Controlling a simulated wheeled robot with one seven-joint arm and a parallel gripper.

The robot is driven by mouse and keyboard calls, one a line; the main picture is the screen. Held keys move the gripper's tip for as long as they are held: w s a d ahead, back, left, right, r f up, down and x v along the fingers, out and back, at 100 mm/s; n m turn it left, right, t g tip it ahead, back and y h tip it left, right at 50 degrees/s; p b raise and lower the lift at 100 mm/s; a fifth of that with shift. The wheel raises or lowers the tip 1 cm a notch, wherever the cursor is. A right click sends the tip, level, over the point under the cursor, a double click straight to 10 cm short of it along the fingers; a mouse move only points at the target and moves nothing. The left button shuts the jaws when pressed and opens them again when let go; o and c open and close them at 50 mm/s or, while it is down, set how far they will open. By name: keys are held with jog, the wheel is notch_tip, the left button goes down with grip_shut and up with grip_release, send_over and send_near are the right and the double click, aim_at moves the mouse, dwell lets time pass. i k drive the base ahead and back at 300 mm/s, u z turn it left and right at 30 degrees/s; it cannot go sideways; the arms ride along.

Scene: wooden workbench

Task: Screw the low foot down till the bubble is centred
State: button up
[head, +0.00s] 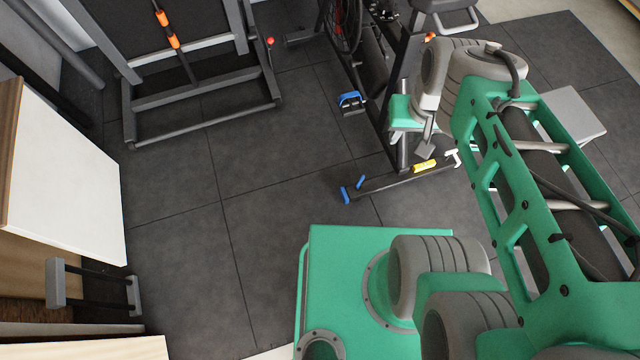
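A yellow piece, which looks like the level (424,166), lies on the dark floor bar (388,182) of an exercise bike. Its bubble is too small to make out. At the bar's left end are a blue foot-like part (346,194) and a small blue piece (360,182). At the right end is a white fitting (453,157); I cannot tell which foot is low. My gripper (425,150) hangs just above the bar, close behind the yellow level. Its fingers are small and seen from above, so their opening and any contact are unclear.
The bike's frame and wheel (345,22) rise close behind my gripper, with a blue-edged pedal (351,102) to the left. A grey rack (200,110) stands at the back left and a white cabinet (65,165) at the left. The dark tiled floor (270,165) between is clear.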

aim_at(360, 183)
jog(key=u, duration=1.5)
jog(key=i, duration=1)
